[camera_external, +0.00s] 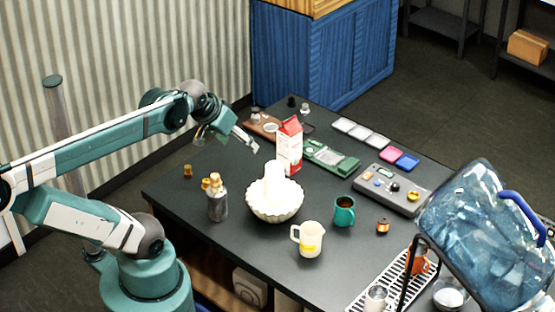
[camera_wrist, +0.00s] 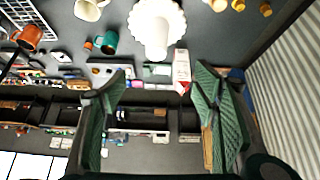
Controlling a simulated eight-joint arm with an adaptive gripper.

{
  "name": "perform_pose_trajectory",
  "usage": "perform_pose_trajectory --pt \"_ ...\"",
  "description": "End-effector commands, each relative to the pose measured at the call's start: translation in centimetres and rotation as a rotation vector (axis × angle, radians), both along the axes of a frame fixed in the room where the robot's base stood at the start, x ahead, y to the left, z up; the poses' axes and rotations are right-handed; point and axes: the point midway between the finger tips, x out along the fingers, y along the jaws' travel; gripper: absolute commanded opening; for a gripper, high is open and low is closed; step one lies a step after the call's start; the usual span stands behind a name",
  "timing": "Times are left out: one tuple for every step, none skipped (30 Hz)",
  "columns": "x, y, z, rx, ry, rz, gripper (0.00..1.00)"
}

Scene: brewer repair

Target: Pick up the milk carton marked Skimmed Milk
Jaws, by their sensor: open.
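The milk carton (camera_external: 289,146) is red and white with a gabled top. It stands upright on the dark table behind a white fluted bowl. I cannot read its label. In the wrist view the carton (camera_wrist: 182,69) shows at the upper middle, near the right finger's tip and beyond the fingers. My gripper (camera_external: 246,143) is to the left of the carton in the external view, apart from it. In the wrist view my gripper (camera_wrist: 160,78) has its two green fingers spread wide, with nothing held between them.
The fluted bowl (camera_external: 275,205) with a white thing in it stands close in front of the carton. A green board (camera_external: 330,157) lies right of it. A grey bottle (camera_external: 217,203), teal mug (camera_external: 344,211) and white mug (camera_external: 308,240) stand nearer.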

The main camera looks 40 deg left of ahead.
Motion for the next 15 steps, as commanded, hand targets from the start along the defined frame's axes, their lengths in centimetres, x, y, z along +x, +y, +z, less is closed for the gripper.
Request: perform_pose_trajectory --pt "0.4 0.1 0.3 -0.006 0.004 0.01 0.6" --pt "0.5 0.1 0.4 -0.01 0.007 0.017 0.6" --pt "0.7 0.1 0.5 -0.016 0.011 0.026 0.6" --pt "0.9 0.2 0.6 -0.02 0.015 0.033 0.6" --pt "1.0 0.2 0.7 -0.024 0.019 0.041 0.6" --pt "1.3 0.3 0.9 -0.03 0.024 0.051 0.6" --pt "1.5 0.3 1.0 -0.035 0.029 0.06 0.6" --pt "1.7 0.4 1.2 -0.041 0.033 0.068 0.6" --pt "2.1 0.4 1.4 -0.049 0.038 0.083 0.6" --pt "2.3 0.5 1.6 -0.055 0.043 0.092 0.6" --pt "2.6 0.5 1.7 -0.061 0.049 0.105 0.6" --pt "3.0 0.6 2.0 -0.071 0.057 0.121 0.6" --pt "3.4 0.7 2.2 -0.079 0.064 0.135 0.6" --pt "3.8 0.8 2.4 -0.088 0.07 0.15 0.6" --pt "4.3 0.9 2.7 -0.099 0.079 0.17 0.6"
